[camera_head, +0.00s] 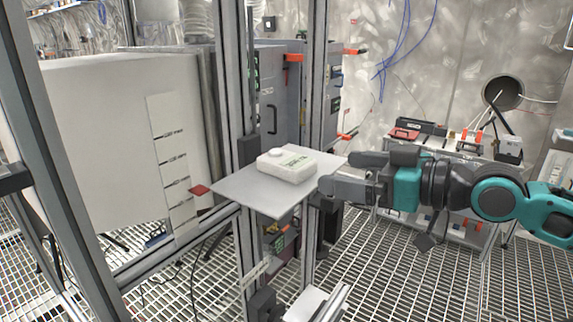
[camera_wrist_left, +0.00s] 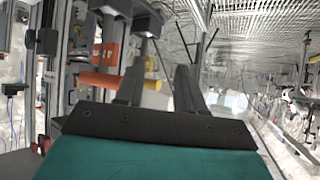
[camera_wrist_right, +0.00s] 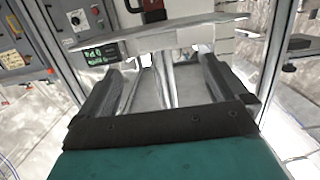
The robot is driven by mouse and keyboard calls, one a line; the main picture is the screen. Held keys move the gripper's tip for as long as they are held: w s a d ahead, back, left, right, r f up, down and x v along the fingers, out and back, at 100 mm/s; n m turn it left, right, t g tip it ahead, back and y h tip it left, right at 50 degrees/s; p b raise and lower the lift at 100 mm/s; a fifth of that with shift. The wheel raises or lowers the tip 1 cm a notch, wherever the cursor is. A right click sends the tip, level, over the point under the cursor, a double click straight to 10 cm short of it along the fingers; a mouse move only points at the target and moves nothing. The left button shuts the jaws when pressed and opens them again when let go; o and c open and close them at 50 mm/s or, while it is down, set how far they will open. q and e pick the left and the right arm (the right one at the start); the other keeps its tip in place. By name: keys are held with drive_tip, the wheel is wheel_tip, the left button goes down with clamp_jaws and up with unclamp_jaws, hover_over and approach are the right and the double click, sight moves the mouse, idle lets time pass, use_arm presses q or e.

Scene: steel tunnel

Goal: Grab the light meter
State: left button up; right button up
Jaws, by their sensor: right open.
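The light meter, which I take to be the white boxy device (camera_head: 287,164) with a round white knob, lies flat on a light grey plate (camera_head: 247,187) in the head view. My right gripper (camera_head: 338,172) is open just right of the meter at the plate's right edge. Its fingers point left, one farther back and one nearer; no contact with the meter shows. In the right wrist view the open fingers (camera_wrist_right: 160,75) have a pale edge-on shape beyond them; I cannot tell whether the meter is part of it. My left gripper (camera_wrist_left: 160,72) is open and appears empty in the left wrist view.
Metal frame posts (camera_head: 313,75) stand right behind the plate. A large white panel (camera_head: 120,130) is at the left. A grey cabinet (camera_head: 278,95) stands behind. A cart (camera_head: 435,165) with tools is at the back right. The grating floor (camera_head: 400,285) is open at front right.

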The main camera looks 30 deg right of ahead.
approach(287, 158)
drive_tip(key=shift+a+f+x, duration=0.1)
drive_tip(key=shift+f+x, duration=0.05)
drive_tip(key=shift+x, duration=0.9)
drive_tip(key=shift+a+f+x, duration=0.15)
drive_tip(key=shift+x, duration=0.85)
drive_tip(key=shift+b+x, duration=0.35)
drive_tip(key=shift+x, duration=1.35)
drive_tip(key=shift+w+f+b, duration=0.3)
drive_tip(key=shift+b, duration=0.15)
drive_tip(key=b, duration=0.1)
drive_tip(key=w+b, duration=0.1)
drive_tip(key=shift+a+f+b, duration=0.15)
drive_tip(key=shift+a+b, duration=0.2)
drive_tip(key=shift+w+b, duration=0.2)
drive_tip(key=shift+b, duration=0.5)
drive_tip(key=shift+w+d+b, duration=0.1)
drive_tip(key=shift+w+b, duration=0.05)
drive_tip(key=shift+b, duration=0.25)
drive_tip(key=c, duration=1.2)
